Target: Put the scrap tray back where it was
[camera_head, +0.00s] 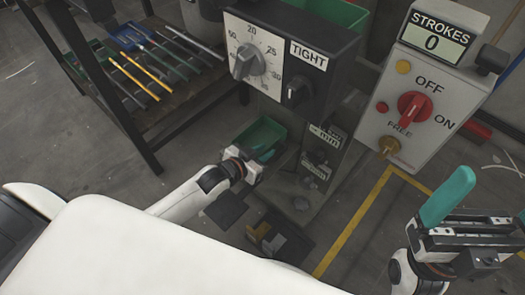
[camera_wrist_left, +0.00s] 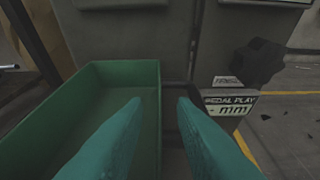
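The green scrap tray (camera_head: 252,137) sits low at the foot of the press, just beyond my left gripper (camera_head: 266,154). In the left wrist view the open-topped tray (camera_wrist_left: 100,85) fills the left side and looks empty where I can see into it. My left gripper (camera_wrist_left: 158,115) is open, with its two teal fingers apart. The tray's right wall shows between the fingers; I cannot tell whether they touch it. My right gripper (camera_head: 485,205) is at the lower right, with a teal finger upright and another at the picture's edge; it looks open and empty.
The press has a dial panel (camera_head: 265,55) above the tray. A stroke-counter box (camera_head: 420,90) stands at right. A dark rack (camera_head: 150,90) with coloured rods is at left. A black knob (camera_wrist_left: 260,60) is right of the fingers. Yellow-lined floor (camera_head: 350,228) lies between the arms.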

